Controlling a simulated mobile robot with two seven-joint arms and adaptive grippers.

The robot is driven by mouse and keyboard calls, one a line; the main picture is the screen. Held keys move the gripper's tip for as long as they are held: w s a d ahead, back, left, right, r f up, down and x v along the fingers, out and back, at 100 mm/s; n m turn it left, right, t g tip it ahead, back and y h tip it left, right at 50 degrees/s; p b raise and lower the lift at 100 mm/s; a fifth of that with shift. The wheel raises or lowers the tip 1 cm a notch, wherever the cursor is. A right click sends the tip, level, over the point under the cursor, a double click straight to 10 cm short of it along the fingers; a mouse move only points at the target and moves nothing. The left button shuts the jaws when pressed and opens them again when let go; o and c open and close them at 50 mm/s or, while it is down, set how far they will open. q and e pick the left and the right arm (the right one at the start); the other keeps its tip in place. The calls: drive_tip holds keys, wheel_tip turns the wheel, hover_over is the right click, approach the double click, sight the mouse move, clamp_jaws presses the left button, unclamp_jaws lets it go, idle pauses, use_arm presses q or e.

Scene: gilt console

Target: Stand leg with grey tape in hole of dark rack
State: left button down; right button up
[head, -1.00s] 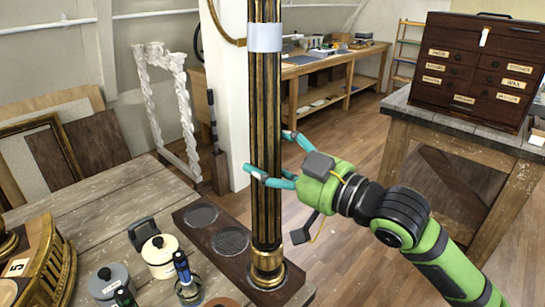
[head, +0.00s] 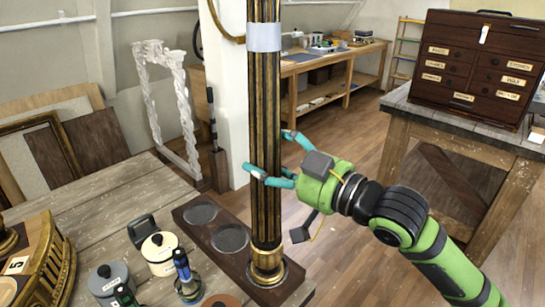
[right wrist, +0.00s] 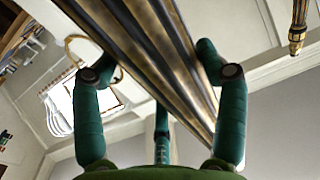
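The leg with grey tape (head: 265,110) is dark and gold, fluted and close to upright. Its grey tape (head: 264,37) is near the top of the head view. Its brass foot (head: 267,258) is at the near-end hole of the dark rack (head: 191,229); how deep it sits I cannot tell. Two other round holes in the rack are empty. My right gripper (head: 266,152) has its fingers around the leg's middle from the right. In the right wrist view, the fingers (right wrist: 150,62) close on both sides of the leg (right wrist: 150,40). My left gripper is not in view.
Left of the rack on the grey plank table stand a cream pot (head: 160,254), a grey pot (head: 109,285), a blue-handled tool (head: 184,270) and a gilt piece (head: 45,262). A drawer chest (head: 475,65) stands on a bench at right. The floor between is open.

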drive_tip(key=o, duration=0.4)
drive_tip(key=shift+r, duration=0.15)
drive_tip(key=shift+s, duration=0.1)
